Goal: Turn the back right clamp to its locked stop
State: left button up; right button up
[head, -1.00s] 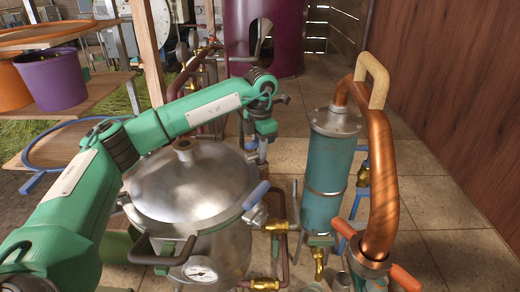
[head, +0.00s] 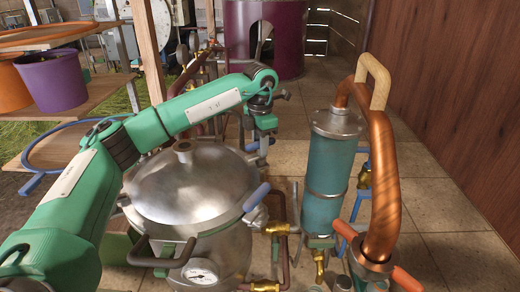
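The steel still pot (head: 190,190) with its domed lid stands at centre left. A clamp with a blue-grey handle (head: 257,196) sits at the right side of its rim, the nearer one on this side. At the back right of the rim, a small blue-grey piece (head: 256,145), probably the back right clamp's handle, shows just under my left gripper (head: 264,148). My green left arm reaches over the pot, and the gripper points down there. Its fingers are small and dark, so I cannot tell whether they are open or touch the clamp. My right gripper is not in view.
A teal condenser cylinder (head: 328,175) and a thick copper pipe (head: 382,180) with a wooden handle (head: 374,78) stand to the right. Brass valves (head: 276,228) lie between pot and condenser. A purple tank (head: 264,40) stands behind. Tiled floor is free at far right.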

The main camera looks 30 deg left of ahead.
pick_arm(q)
notch_tip(320, 180, up, 8)
jog(key=shift+b, duration=0.8)
notch_tip(320, 180, up, 3)
jog(key=shift+f, duration=0.1)
jog(key=shift+r, duration=0.75)
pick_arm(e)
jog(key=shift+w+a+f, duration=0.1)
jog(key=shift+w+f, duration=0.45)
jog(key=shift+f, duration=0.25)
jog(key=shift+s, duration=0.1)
